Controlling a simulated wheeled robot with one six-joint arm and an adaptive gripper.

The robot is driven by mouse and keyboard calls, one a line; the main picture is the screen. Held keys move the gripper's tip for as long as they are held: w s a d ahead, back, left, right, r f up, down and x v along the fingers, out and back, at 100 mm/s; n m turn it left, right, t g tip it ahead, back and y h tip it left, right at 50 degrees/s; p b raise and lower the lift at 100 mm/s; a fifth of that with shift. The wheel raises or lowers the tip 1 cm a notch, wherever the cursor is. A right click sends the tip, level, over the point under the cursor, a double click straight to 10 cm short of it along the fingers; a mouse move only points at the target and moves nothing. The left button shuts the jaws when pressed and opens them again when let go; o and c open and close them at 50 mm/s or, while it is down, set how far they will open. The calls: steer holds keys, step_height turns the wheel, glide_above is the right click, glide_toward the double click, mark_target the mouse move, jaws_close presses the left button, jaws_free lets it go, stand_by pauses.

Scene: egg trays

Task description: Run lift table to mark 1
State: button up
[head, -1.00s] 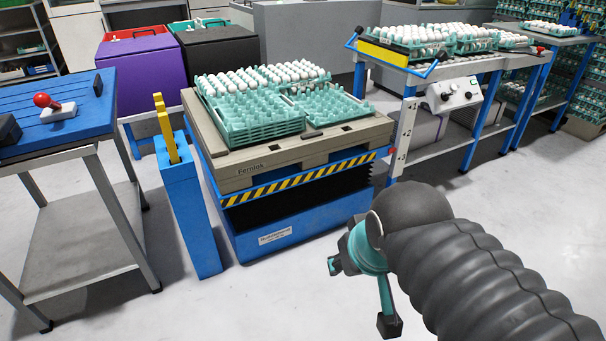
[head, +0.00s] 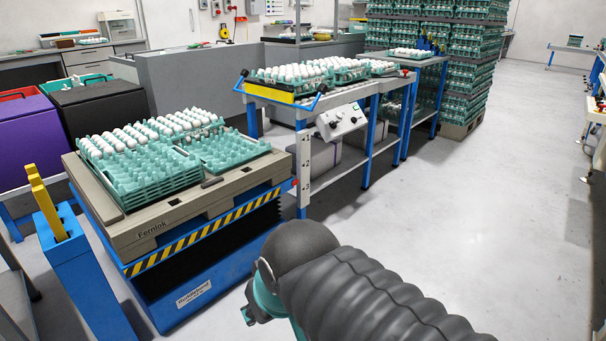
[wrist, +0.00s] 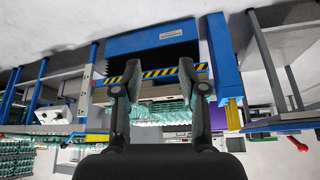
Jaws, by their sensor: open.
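The lift table (head: 215,277) is blue with a yellow-and-black striped top edge, at the left in the head view. It bears a beige pallet (head: 150,235) with teal egg trays. A post (head: 303,170) marked 1, 2 and 3 from the top stands at its right. A small red piece (head: 294,182) at the table's corner appears near the lower marks. A control box (head: 341,121) with knobs hangs on the neighbouring bench. My gripper (wrist: 152,76) is open and empty. The wrist view is upside down and shows the lift table's striped edge (wrist: 160,73) beyond the fingers.
The bench (head: 287,101) beside the lift table carries trays of white eggs. A blue holder (head: 82,285) with yellow bars stands at the left. Purple and black bins stand behind. Tall egg-tray stacks (head: 475,70) are at the back. The floor (head: 480,220) at the right is clear.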

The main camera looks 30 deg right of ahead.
jaws_close()
stand_by(1.1)
